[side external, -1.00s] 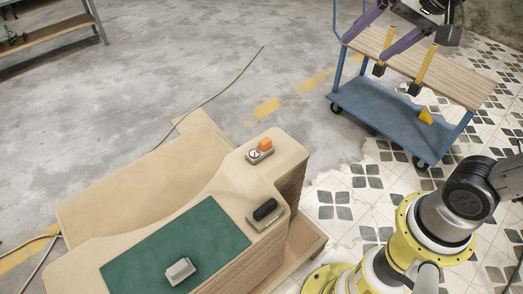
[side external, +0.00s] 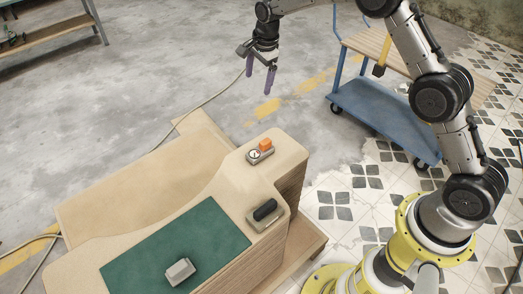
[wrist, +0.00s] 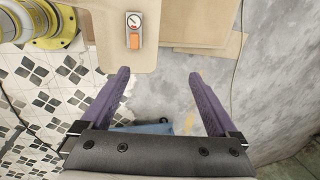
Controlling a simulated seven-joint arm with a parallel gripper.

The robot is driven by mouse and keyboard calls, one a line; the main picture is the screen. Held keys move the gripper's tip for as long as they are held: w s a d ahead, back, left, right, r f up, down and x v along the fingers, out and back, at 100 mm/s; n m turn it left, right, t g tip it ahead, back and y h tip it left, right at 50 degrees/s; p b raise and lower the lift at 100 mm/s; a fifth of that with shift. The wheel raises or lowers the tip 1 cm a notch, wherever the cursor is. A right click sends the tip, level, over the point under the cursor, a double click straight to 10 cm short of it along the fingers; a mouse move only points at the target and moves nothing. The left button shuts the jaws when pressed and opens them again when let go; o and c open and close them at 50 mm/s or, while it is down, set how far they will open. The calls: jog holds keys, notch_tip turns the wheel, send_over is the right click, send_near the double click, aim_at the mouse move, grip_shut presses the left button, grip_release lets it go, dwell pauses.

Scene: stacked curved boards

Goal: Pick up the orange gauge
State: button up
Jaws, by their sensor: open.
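The orange gauge (side external: 260,152) is a small grey block with a round white dial and an orange part on top. It sits on the far right end of the curved board stack (side external: 284,150). The gauge also shows near the top of the wrist view (wrist: 134,32), with the dial above the orange part. My gripper (side external: 269,90) has purple fingers and is up in the air, beyond and above the gauge, apart from it. In the wrist view my gripper (wrist: 158,72) is open with nothing between its fingers.
A block with a black handle (side external: 265,213) stands close to the gauge on the boards. A green mat (side external: 180,245) bears a small grey block (side external: 180,271). A blue cart (side external: 385,120) with a wooden top stands at the back right. Bare concrete floor lies behind the boards.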

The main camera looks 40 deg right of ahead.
aim_at(261, 143)
jog(key=f, duration=0.7)
jog(key=s+f+g, duration=0.1)
jog(key=f, duration=0.7)
jog(key=f+g, duration=0.1)
jog(key=f, duration=0.6)
jog(key=shift+s+f, duration=0.25)
jog(key=shift+s, duration=0.1)
jog(key=shift+a+f, duration=0.2)
jog(key=shift+f, duration=2.7)
grip_shut()
